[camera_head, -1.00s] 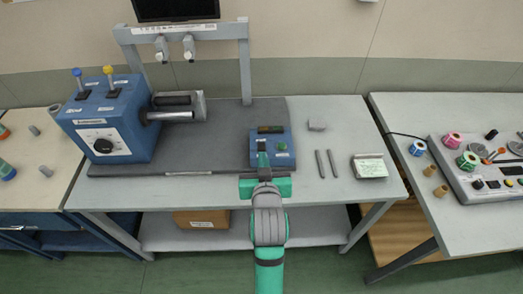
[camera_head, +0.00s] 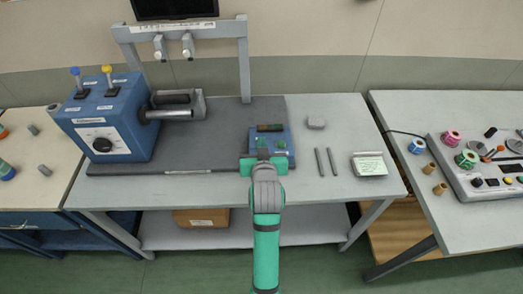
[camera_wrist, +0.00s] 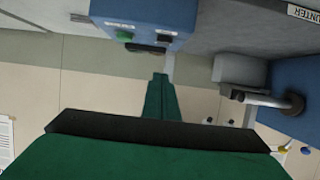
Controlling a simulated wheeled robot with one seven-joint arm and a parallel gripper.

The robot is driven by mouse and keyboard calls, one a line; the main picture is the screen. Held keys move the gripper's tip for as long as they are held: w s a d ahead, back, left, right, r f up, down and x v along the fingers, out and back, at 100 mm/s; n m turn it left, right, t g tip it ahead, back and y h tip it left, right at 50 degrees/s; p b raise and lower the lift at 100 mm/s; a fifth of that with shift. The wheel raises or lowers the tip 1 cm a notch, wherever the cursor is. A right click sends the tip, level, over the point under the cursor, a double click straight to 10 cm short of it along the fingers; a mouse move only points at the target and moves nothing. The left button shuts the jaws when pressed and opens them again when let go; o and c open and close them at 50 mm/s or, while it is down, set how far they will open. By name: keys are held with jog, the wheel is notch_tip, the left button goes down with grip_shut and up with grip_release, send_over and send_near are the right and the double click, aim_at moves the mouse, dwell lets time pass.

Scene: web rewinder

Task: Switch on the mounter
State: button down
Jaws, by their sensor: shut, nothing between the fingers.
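The mounter is a grey-matted station with a large blue machine (camera_head: 110,125) at the left, which carries two levers, a dial and a roller. A small blue control box (camera_head: 283,137) with a dark display and a green button (camera_head: 281,145) sits at the mat's right end. In the wrist view the blue box (camera_wrist: 170,12) is at the top, with its green button (camera_wrist: 124,36). A label there partly reads "UNTER". My gripper (camera_head: 263,145) is shut and empty at the box's front left, left of the green button. Its fingertips (camera_wrist: 160,78) show in the wrist view; I cannot tell whether they touch.
A metal frame (camera_head: 244,60) stands behind. A right table (camera_head: 400,115) holds coloured spools and a console.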

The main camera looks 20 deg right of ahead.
jog(key=f, duration=0.1)
jog(key=w+f, duration=0.2)
jog(key=shift+d, duration=0.3)
jog(key=shift+s+f, duration=0.1)
jog(key=shift+f, duration=0.85)
jog(key=shift+f, duration=0.1)
jog(key=shift+s+f, duration=0.1)
jog(key=shift+f, duration=0.2)
jog(key=shift+r, duration=0.15)
jog(key=shift+r, duration=0.75)
